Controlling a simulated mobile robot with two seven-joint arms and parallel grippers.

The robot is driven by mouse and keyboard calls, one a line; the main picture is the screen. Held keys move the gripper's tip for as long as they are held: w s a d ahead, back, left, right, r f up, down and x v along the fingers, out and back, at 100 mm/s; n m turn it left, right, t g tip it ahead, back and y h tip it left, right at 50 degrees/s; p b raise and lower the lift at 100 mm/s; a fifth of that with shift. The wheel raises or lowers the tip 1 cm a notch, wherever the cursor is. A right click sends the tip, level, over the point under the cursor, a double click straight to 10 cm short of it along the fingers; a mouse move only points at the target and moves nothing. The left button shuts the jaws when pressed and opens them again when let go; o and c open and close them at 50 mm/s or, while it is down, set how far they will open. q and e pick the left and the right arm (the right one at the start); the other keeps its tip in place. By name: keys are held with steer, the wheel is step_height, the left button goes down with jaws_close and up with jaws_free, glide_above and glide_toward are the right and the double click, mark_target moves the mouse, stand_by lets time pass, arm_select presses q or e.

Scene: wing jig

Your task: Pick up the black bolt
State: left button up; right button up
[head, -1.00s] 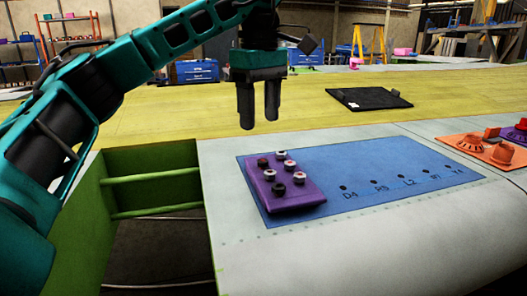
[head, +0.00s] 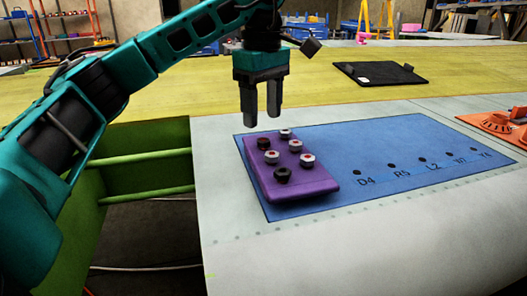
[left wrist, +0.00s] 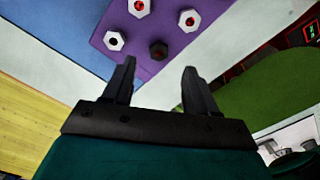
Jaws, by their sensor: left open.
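A purple block (head: 317,187) on the blue mat carries several bolts. One black bolt (head: 283,175) sits at its near end. Another dark bolt with a reddish centre (head: 263,143) sits at its far left. White bolts (head: 295,146) stand around them. My left gripper (head: 261,120) is open and empty, pointing down above the block's far edge. In the left wrist view, a dark bolt with a reddish centre (left wrist: 158,49) shows ahead, between the open fingers of my left gripper (left wrist: 158,66). A white bolt (left wrist: 114,41) lies to its left. My right gripper is not in view.
The blue mat (head: 400,145) has labelled holes right of the block. A black flat tray (head: 379,74) lies on the yellow surface behind. Orange parts (head: 495,122) sit at the right edge. A green-framed opening (head: 150,215) lies left of the mat.

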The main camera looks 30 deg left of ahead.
arm_select(q)
step_height(320, 180, down, 5)
steer(key=shift+d+f, duration=0.15)
jaws_close()
stand_by(0.6)
step_height(320, 180, up, 6)
steer(key=shift+w+r, duration=0.1)
steer(key=shift+r, duration=0.05)
step_height(320, 180, up, 9)
steer(key=p, duration=0.5)
step_height(320, 180, up, 5)
steer(key=b, duration=0.1)
glide_above(264, 140)
